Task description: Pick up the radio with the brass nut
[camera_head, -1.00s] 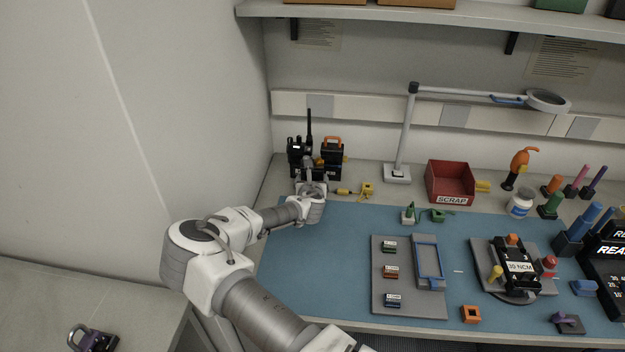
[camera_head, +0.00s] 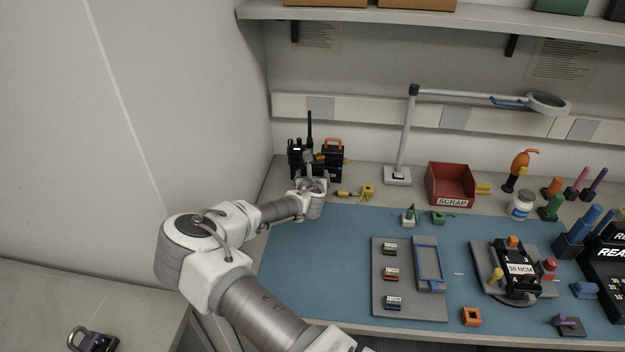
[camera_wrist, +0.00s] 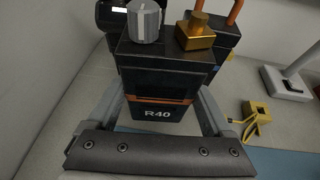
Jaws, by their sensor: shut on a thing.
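The radio marked R40 (camera_wrist: 158,98) is a dark box with an orange stripe, seen close up in the wrist view. A silver knob (camera_wrist: 144,20) and a brass nut (camera_wrist: 195,34) show at its top. My gripper (camera_wrist: 160,88) is shut on this radio, with one finger on each side of its body. In the head view my gripper (camera_head: 309,164) is among the dark radios at the back left of the bench. It hides much of the held radio there. I cannot tell whether the radio is clear of the surface.
A radio with a white display (camera_head: 296,150) and one with an orange handle (camera_head: 332,145) stand close by. The side wall is near on the left. A yellow part (camera_head: 367,191), lamp base (camera_head: 397,174) and red scrap bin (camera_head: 450,198) are to the right.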

